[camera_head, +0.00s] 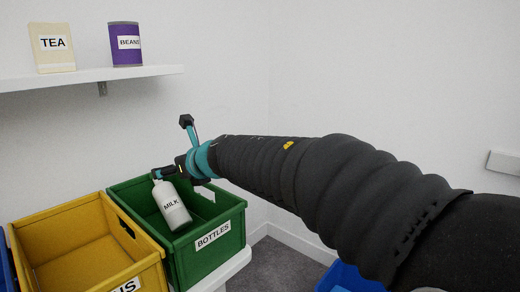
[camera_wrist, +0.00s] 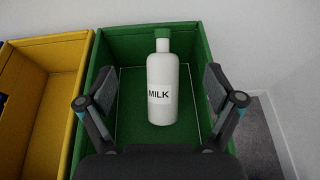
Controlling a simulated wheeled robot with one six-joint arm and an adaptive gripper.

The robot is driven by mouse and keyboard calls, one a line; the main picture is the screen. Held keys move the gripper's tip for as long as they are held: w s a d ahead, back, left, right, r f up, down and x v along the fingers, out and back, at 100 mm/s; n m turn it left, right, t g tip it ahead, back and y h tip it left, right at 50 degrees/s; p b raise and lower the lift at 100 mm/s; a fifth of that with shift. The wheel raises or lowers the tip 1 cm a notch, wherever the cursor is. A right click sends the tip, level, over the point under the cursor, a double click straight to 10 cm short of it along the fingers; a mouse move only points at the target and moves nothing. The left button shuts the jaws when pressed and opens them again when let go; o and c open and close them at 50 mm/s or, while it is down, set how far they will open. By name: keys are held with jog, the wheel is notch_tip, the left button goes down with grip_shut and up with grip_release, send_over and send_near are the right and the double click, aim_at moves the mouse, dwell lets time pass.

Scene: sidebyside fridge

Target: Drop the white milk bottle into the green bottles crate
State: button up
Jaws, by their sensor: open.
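The white milk bottle (camera_head: 171,206), with a green cap and a MILK label, is tilted within the outline of the green bottles crate (camera_head: 212,238). In the wrist view the bottle (camera_wrist: 162,95) lies between the two spread fingers, with clear gaps on both sides. My gripper (camera_head: 175,147) is open above the crate, its fingers wide apart. The wrist view shows my gripper (camera_wrist: 160,90) over the green crate (camera_wrist: 110,50). I cannot tell whether the bottle touches the crate's floor. In the head view one finger overlaps the bottle's top.
A yellow crate (camera_head: 151,270) stands left of the green one and looks empty. A blue bin (camera_head: 345,279) is low at the right. A wall shelf (camera_head: 95,77) above holds a TEA box (camera_head: 52,60) and a purple BEANS can (camera_head: 125,55).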

jog(key=v, duration=1.2)
jog(key=w+d+m+t+h, duration=0.45)
jog(key=d+m, duration=0.35)
jog(key=m, duration=0.7)
jog(key=s+d+f+m+h+p, duration=0.1)
jog(key=s+d+f+m+h, duration=0.15)
jog(key=d+m, duration=0.4)
jog(key=s+d+f+m+h+p, duration=0.1)
jog(key=d+f+m+h, duration=0.15)
jog(key=d+m, duration=0.45)
jog(key=s+d+f+m+g+h+p, duration=0.1)
jog(key=s+d+f+m+g, duration=0.25)
jog(key=s+m, duration=0.2)
jog(key=s+d+f+m+g+h+p, duration=0.1)
jog(key=s+d+f+m+g+p, duration=0.15)
jog(key=s+f+m, duration=0.35)
jog(key=s+r+m+g+y+p, duration=0.1)
jog(key=s+r+m+g+p, duration=0.1)
jog(key=s, duration=0.9)
jog(key=shift+s+d+r+m+y+p, duration=0.4)
jog(key=shift+r+m+p, duration=0.45)
jog(key=shift+m, duration=0.85)
